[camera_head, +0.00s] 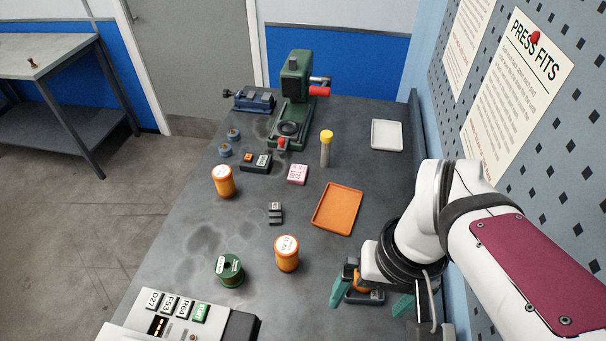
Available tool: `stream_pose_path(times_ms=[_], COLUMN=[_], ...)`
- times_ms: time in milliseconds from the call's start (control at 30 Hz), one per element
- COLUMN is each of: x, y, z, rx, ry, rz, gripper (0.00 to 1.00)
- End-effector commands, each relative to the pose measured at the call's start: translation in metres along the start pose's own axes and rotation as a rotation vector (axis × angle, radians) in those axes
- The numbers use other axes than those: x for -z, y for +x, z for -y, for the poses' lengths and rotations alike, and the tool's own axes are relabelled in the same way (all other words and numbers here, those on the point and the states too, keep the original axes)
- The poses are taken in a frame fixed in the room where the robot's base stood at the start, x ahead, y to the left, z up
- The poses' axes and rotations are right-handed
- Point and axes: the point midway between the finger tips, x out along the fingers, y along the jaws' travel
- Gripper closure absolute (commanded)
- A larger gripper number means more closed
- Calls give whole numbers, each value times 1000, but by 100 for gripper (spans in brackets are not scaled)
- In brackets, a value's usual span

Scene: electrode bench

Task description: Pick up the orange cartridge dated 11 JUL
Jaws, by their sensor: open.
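One orange cartridge (287,254) with a white label stands upright near the front middle of the bench. Its print is small; it may read 11 JUL, but I cannot be sure. Another orange cartridge (223,183) stands farther back on the left, its date too small to read. My gripper (370,302), with teal fingers, is open at the front right, right of the nearer cartridge and apart from it. An orange item (361,281) on a dark base shows between the fingers, partly hidden; I cannot tell what it is or whether they touch it.
An orange tray (338,208) lies behind my gripper. A green press (293,95) and a white tray (387,135) are at the back.

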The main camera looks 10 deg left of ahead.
Motion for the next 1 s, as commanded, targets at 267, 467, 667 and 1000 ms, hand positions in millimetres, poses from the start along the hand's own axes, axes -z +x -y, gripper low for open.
stream_pose_path(times_ms=[267,467,667,1000], x=[148,164,165,171], y=[47,84,141,198], z=[120,141,133,130], rx=[-96,-109,-108,-108], ry=[-1393,-1612,-1606,-1603], rz=[63,78,79,77], gripper=[0,0,0,0])
